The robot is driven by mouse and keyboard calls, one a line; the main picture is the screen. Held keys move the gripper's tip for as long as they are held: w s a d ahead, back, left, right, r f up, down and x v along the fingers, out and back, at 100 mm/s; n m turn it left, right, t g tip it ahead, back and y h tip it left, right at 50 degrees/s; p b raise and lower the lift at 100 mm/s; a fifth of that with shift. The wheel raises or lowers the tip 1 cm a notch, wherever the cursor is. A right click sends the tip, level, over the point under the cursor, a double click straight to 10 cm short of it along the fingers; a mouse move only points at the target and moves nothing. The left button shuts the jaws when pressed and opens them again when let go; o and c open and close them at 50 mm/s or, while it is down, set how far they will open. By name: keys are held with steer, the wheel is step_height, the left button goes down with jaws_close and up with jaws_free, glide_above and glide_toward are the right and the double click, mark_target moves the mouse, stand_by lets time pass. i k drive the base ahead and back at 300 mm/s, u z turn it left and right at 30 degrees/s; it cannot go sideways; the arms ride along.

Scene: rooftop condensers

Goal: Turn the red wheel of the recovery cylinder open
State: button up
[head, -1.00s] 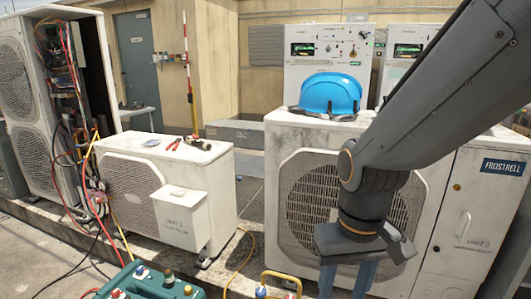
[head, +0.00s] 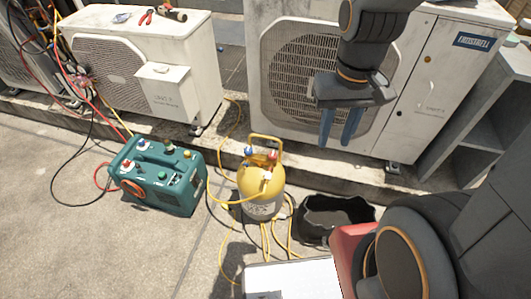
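The recovery cylinder (head: 262,186), yellow above and grey below, stands upright on the ground in the middle of the head view. Its red wheel (head: 272,154) sits on top at the right, under a yellow handle (head: 266,139). A blue wheel (head: 248,150) sits at the left of the top. My gripper (head: 339,135) hangs fingers down, above and to the right of the cylinder in the picture, in front of the right condenser. A gap shows between its two blue-grey fingers, with nothing in it. It is apart from the wheel.
A green recovery machine (head: 160,176) stands left of the cylinder. A black pan (head: 335,213) lies to its right. Yellow hoses (head: 225,200) run around the cylinder. Two white condensers (head: 415,85) (head: 185,55) stand behind on a ledge. Open ground lies at the lower left.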

mark_target(272, 155)
steer(key=u, duration=0.4)
steer(key=k, duration=1.3)
steer(key=z, duration=0.4)
